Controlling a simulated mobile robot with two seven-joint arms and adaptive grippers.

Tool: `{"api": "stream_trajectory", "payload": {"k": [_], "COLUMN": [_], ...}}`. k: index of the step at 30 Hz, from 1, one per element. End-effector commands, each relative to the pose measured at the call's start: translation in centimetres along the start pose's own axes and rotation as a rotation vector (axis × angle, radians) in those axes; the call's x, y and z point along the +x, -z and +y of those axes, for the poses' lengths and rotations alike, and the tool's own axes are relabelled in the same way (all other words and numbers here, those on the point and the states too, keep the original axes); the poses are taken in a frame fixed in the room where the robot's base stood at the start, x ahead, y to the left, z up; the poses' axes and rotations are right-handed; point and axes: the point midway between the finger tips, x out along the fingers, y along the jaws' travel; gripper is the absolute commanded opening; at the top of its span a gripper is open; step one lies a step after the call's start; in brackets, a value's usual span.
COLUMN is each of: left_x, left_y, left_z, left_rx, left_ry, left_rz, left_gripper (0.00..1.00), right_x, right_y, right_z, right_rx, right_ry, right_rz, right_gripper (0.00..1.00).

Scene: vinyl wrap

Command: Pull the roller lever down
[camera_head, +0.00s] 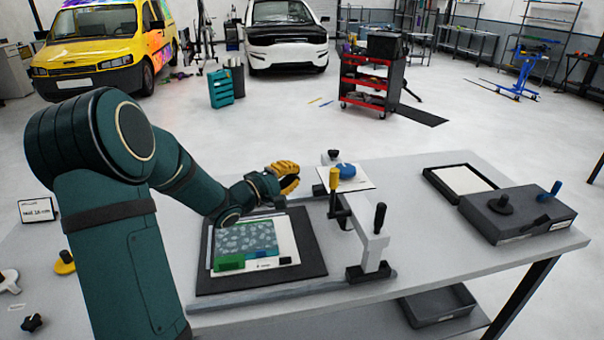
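A grey roller frame (372,250) stands at the right side of the black mat (316,262) on the table. An upright lever with a black handle (380,218) rises from it. Near its far end is an upright yellow-tipped post (334,180) with a black lower part. I cannot tell for sure which of these is the roller lever. My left gripper (288,178), with yellow fingers, is above the far edge of the mat, left of the yellow-tipped post and apart from both handles. Its fingers are too small and overlapped to tell open from shut. My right gripper is out of view.
A printed sheet with a green block (230,263) lies on the mat. A blue item (346,170) rests on a white card behind the frame. A dark box with knobs (516,212) and a black-framed tray (461,180) stand at the right. The table between them is clear.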

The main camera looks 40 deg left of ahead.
Motion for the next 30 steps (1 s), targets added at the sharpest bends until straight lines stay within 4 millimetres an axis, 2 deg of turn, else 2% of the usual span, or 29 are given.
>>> {"api": "stream_trajectory", "payload": {"k": [6,15,22,30], "left_x": [4.1,8.9,7.6,7.2], "left_y": [-0.2,-0.2,-2.9,-3.9], "left_z": [0.0,-0.1,0.0,0.0], "left_rx": [0.001,0.000,0.000,0.000], "left_ry": [-0.002,-0.001,-0.001,0.000], "left_rz": [-0.005,-0.004,-0.003,-0.002], "left_gripper": [0.00,0.00,0.00,0.00], "right_x": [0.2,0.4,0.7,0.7], "right_y": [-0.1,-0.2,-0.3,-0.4], "right_z": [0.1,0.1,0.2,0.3], "right_rx": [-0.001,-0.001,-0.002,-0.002], "right_ry": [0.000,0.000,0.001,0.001], "right_rz": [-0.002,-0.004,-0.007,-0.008], "right_gripper": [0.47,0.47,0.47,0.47]}}
